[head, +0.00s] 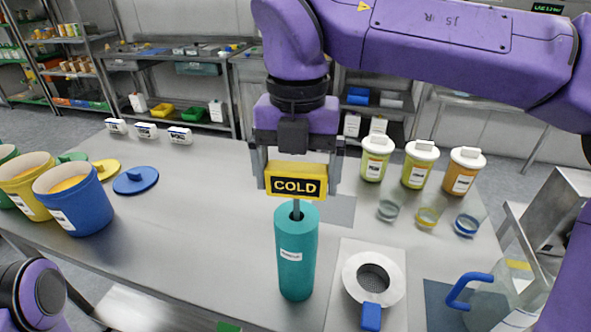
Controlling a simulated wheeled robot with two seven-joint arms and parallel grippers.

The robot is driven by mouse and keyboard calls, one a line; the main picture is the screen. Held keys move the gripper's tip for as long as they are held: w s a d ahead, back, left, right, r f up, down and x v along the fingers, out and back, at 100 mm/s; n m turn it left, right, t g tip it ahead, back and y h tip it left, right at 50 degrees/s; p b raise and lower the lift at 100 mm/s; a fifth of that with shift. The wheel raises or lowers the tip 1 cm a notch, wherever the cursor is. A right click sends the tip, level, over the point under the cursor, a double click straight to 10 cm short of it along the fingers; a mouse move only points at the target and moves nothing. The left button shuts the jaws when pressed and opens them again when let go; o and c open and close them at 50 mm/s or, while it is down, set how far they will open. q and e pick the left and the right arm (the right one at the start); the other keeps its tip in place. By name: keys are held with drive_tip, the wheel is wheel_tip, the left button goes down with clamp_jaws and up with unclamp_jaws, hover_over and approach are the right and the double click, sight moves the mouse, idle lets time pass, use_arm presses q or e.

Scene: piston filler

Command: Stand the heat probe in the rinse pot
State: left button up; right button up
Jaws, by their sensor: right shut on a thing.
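The heat probe (296,183) has a yellow block head with a black display reading "COLD" and a thin grey stem pointing down. My right gripper (297,170) is shut on its head and holds it upright. A tall teal cylinder (297,260) with a small white label, which looks like the rinse pot, stands on the table directly below. The stem's lower end meets the dark opening in the pot's top; how deep it reaches inside is hidden. The probe head is above the rim. My left gripper is out of view; only part of my left arm shows at bottom left.
A white plate with a round strainer (374,278) and blue handle lies right of the pot. A clear jug (490,300) with blue handle stands further right. Lidded tubs (419,165) stand behind. Blue and yellow buckets (75,198) are at left. The table's middle left is clear.

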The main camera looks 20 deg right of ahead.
sight(297, 196)
drive_tip(key=shift+f+b, duration=1.75)
drive_tip(key=shift+f, duration=0.4)
drive_tip(key=o, duration=0.7)
wheel_tip(297, 196, up, 11)
drive_tip(key=shift+f+p, duration=0.15)
drive_tip(key=shift+p, duration=1.05)
